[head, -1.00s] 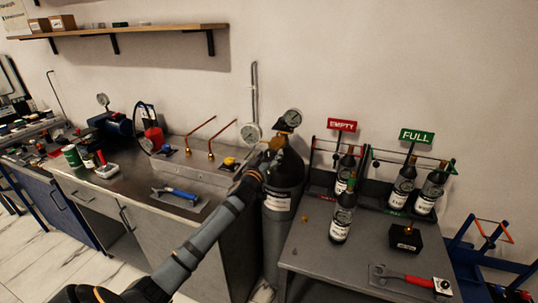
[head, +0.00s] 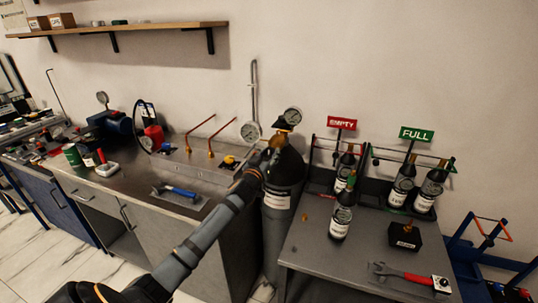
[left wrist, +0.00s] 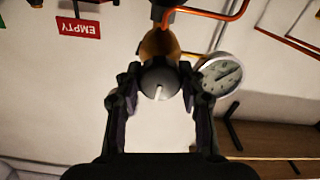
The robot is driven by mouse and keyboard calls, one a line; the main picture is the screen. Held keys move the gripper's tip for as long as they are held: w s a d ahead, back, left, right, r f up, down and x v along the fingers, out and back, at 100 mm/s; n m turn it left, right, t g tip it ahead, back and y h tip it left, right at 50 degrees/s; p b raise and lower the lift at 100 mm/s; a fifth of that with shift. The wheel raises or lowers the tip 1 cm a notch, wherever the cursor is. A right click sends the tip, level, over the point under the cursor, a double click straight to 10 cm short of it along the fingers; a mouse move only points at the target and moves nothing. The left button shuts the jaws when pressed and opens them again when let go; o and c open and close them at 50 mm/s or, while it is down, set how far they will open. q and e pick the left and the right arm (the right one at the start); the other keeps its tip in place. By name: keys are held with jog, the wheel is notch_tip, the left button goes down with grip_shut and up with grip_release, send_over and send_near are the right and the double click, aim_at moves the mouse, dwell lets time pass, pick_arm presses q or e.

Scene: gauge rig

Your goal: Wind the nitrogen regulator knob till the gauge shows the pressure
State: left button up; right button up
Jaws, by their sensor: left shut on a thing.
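The dark grey cylinder (head: 284,215) stands between the bench and the table, with a brass regulator (head: 286,124) on top. One round gauge (head: 292,115) is above it and another gauge (head: 250,132) to its left. My left gripper (head: 268,152) is at the regulator's front. In the left wrist view its fingers close on the sides of the dark round knob (left wrist: 160,80), which bears a white mark pointing down in the picture. A gauge (left wrist: 221,75) shows beside the knob with a dark needle; its numbers are too small to read. My right gripper is out of view.
The table (head: 320,255) at right holds several dark bottles, a black box (head: 404,237) and a red-handled wrench (head: 405,278). EMPTY (head: 342,124) and FULL (head: 417,134) signs stand over racks. The steel bench (head: 120,182) lies left, with a blue-handled tool (head: 178,193).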

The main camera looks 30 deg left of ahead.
pick_arm(q)
jog(key=m+p, duration=0.1)
jog(key=m, duration=0.3)
jog(key=shift+r, duration=0.1)
jog(key=m+p, duration=0.1)
jog(key=m, duration=0.3)
jog(key=shift+m+p, duration=0.35)
jog(key=shift+m, duration=0.05)
jog(key=m+p, duration=0.1)
jog(key=m, duration=0.3)
jog(key=shift+p, duration=0.35)
jog(key=shift+m+p, duration=0.6)
jog(key=shift+m, duration=1.4)
jog(key=o, duration=1.2)
jog(key=shift+d, duration=0.1)
jog(key=shift+s, duration=0.1)
